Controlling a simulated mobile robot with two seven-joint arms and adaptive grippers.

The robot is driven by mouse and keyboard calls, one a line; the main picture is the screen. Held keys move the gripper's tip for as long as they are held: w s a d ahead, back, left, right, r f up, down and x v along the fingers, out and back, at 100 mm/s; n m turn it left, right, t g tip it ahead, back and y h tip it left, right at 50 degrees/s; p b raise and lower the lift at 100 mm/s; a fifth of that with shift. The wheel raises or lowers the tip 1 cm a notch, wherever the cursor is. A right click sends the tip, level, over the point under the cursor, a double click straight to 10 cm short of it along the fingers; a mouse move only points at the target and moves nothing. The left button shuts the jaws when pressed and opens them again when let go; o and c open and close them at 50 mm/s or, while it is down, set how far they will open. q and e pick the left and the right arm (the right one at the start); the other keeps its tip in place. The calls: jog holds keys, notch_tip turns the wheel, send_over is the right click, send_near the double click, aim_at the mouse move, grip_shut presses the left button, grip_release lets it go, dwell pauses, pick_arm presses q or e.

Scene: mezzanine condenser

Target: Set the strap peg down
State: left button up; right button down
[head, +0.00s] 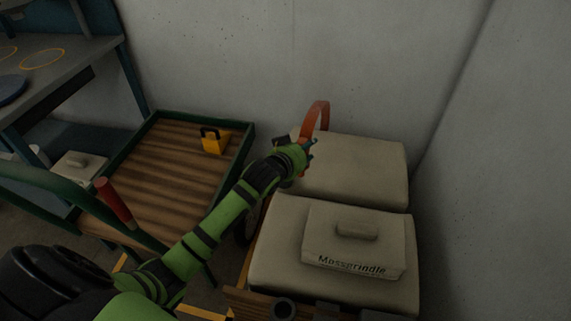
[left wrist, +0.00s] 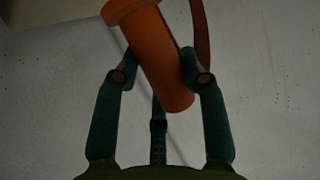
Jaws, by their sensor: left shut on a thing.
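The strap peg is an orange cylinder with a wide collar and a curved strap. Its strap (head: 319,116) arches up above my left gripper (head: 307,152) in the head view, beside the far pale cushion-like block. In the left wrist view the peg (left wrist: 162,65) is tilted between the fingers of my left gripper (left wrist: 162,78), which is shut on it. The peg's body is mostly hidden by the gripper in the head view. I do not see my right gripper.
Two pale padded blocks, far (head: 365,170) and near (head: 275,245), stand at the right. The near one bears a lidded box (head: 330,245) with lettering. A green-rimmed slatted wooden tray (head: 180,165) holds a yellow block with a black handle (head: 214,143). Walls close the back and right.

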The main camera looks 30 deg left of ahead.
pick_arm(q)
jog(key=w+a+f+b, duration=0.1)
jog(key=a+f+b, duration=0.1)
jog(key=a+f, duration=0.4)
jog(key=shift+f, duration=0.85)
pick_arm(e)
jog(key=shift+s+a+r+g, duration=0.35)
jog(key=shift+s+g, duration=0.1)
jog(key=shift+g, duration=0.15)
pick_arm(q)
jog(key=shift+a, duration=0.1)
pick_arm(e)
jog(key=shift+f, duration=0.1)
pick_arm(q)
jog(key=shift+f, duration=0.15)
jog(key=o, duration=1.2)
jog(key=shift+o, duration=0.2)
